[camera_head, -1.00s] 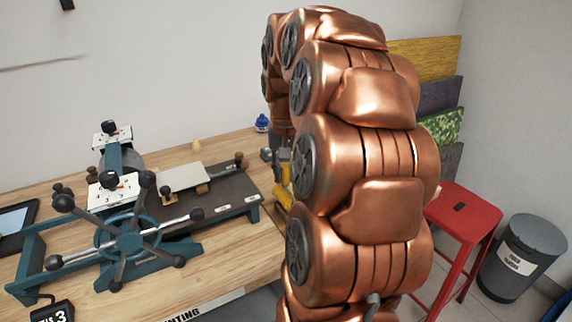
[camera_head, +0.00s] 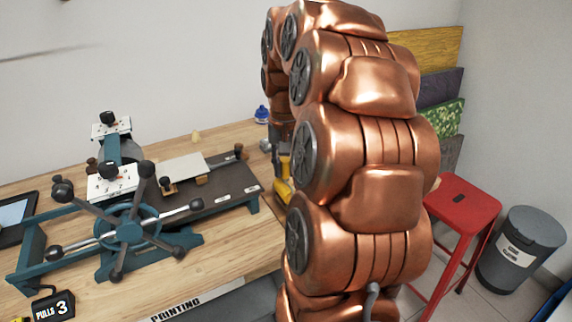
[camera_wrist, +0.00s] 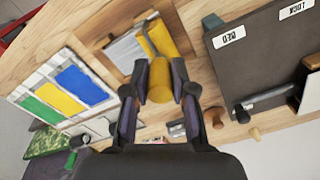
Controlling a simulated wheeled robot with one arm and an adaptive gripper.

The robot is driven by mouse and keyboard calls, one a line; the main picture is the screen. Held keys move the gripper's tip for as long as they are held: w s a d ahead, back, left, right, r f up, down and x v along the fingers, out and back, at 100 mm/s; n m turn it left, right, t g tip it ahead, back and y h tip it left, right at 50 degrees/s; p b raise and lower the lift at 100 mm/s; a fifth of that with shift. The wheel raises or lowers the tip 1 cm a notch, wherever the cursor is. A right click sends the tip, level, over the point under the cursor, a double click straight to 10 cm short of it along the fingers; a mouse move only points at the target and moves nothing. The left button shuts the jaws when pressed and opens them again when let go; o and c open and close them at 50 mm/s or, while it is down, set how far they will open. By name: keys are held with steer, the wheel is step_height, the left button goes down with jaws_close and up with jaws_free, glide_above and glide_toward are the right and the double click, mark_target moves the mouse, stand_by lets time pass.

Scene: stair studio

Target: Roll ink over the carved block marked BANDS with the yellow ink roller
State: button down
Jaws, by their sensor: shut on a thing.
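My gripper (camera_wrist: 158,88) is shut on the yellow ink roller (camera_wrist: 159,82), with its fingers on either side of the yellow part, in the wrist view. The roller's bent metal frame and further yellow part lie over or beside a pale grey panel (camera_wrist: 125,50) on the wooden table. I cannot tell whether the roller touches it. In the head view, yellow of the roller (camera_head: 284,166) shows beside my copper arm, which hides most of that area. I cannot read the mark BANDS on any block.
Green, yellow and blue patches (camera_wrist: 73,80) lie to the left in the wrist view. A press with a spoked wheel (camera_head: 128,235) and a dark bed (camera_head: 215,188) stands on the table. A red stool (camera_head: 463,200) and a grey bin (camera_head: 520,250) stand right of my arm.

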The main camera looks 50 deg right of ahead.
steer(key=shift+f, duration=0.35)
stand_by(0.3)
steer(key=shift+d, duration=0.1)
